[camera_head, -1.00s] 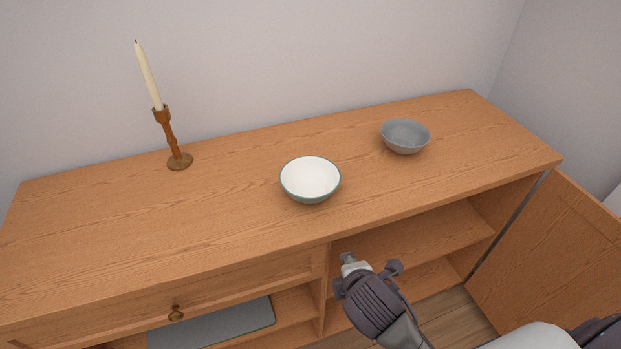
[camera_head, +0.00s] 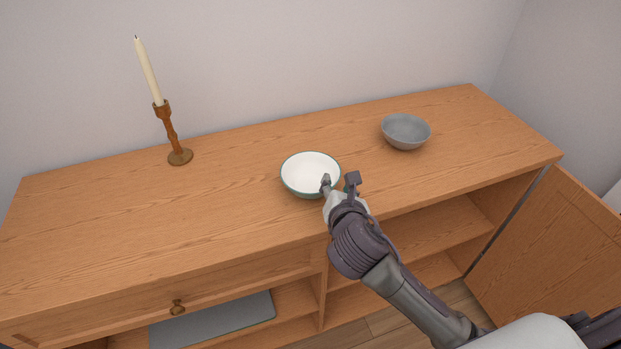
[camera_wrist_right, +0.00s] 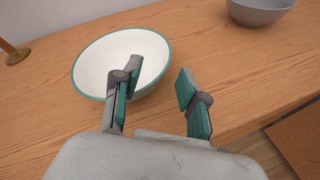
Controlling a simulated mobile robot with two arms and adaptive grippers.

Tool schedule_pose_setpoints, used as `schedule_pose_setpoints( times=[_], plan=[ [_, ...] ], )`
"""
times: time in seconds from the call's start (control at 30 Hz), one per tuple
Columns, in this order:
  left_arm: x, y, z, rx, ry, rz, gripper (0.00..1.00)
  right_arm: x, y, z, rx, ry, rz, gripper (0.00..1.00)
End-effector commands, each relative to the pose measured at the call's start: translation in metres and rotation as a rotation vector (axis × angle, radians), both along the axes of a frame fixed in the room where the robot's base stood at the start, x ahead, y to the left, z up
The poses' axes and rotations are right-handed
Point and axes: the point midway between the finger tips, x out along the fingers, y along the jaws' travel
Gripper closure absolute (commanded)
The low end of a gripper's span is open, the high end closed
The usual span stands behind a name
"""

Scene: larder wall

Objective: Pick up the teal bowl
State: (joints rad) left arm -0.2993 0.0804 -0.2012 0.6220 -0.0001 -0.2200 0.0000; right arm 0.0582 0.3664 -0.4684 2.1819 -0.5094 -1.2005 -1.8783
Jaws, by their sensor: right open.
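The teal bowl (camera_head: 308,171), white inside with a teal rim, stands upright on the wooden sideboard top near its front edge. In the right wrist view the bowl (camera_wrist_right: 98,66) fills the upper left. My right gripper (camera_head: 339,182) is open at the bowl's front right side. In the wrist view the right gripper (camera_wrist_right: 158,88) has one finger overlapping the bowl's inside and the other outside its right rim. I cannot tell whether either finger touches the bowl. My left gripper is not in view.
A grey bowl (camera_head: 405,131) stands to the right on the sideboard top (camera_head: 235,190). A candle holder (camera_head: 172,135) with a tall candle stands at the back left. An open cabinet door (camera_head: 550,250) is at the right. The top's left part is clear.

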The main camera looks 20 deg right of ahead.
Motion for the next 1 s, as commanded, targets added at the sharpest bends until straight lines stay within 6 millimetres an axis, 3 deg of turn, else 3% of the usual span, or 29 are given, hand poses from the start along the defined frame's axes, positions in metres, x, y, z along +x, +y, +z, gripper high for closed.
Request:
schedule_pose_setpoints(
  times=[0.5,0.77,1.0],
  plan=[
    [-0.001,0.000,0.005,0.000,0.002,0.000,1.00,0.050,-0.018,-0.018,0.001,0.000,0.001,0.57],
    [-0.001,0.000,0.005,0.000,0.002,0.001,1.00,0.053,-0.018,-0.020,0.002,0.001,0.001,0.57],
    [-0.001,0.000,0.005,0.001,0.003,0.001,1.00,0.053,-0.018,-0.020,0.001,0.000,0.001,0.94]
  ],
)
